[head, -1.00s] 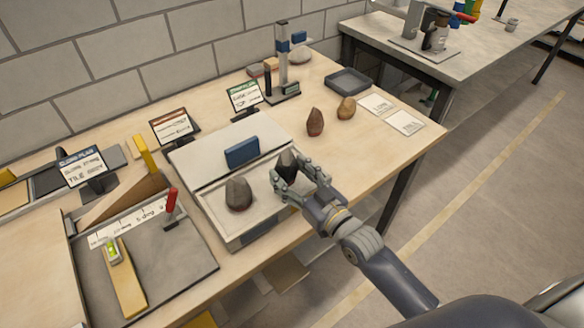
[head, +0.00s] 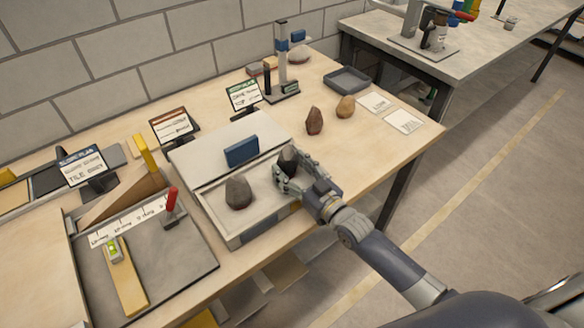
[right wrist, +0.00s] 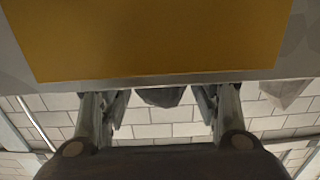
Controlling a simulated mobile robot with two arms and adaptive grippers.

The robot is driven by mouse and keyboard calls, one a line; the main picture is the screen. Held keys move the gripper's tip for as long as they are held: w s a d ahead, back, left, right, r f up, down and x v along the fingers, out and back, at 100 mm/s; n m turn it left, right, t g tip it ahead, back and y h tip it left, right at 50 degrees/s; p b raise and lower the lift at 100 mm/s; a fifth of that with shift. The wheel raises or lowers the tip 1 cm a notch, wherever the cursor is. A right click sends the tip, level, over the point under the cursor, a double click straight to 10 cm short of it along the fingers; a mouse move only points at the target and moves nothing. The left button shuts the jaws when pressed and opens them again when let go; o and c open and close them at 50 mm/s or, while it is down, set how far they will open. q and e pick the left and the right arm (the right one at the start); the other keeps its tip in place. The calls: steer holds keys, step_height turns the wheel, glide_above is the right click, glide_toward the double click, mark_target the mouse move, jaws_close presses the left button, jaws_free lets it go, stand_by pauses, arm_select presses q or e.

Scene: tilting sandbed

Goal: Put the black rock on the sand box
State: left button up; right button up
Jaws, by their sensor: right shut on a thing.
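The black rock (head: 288,159) is a dark, pointed stone held in my right gripper (head: 286,173), which is shut on it. Both are over the right end of the pale sand box (head: 222,223). I cannot tell whether the rock touches the sand. A grey-brown rock (head: 238,192) stands in the left part of the box. In the right wrist view the dark rock (right wrist: 160,96) shows between the two fingers, its upper part cut off by a grey edge. My left gripper is not in view.
A blue block (head: 241,151) stands behind the sand. A reddish rock (head: 314,121) and a tan rock (head: 345,107) stand on the table to the right, near a dark tray (head: 347,79) and white cards (head: 403,121). A grey slab with a level (head: 115,252) lies at left.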

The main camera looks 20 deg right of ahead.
steer(key=o, duration=1.6)
steer(key=shift+f, duration=0.1)
steer(key=shift+c, duration=0.2)
steer(key=b+v, duration=0.1)
steer(key=v, duration=1.1)
steer(key=shift+a, duration=0.1)
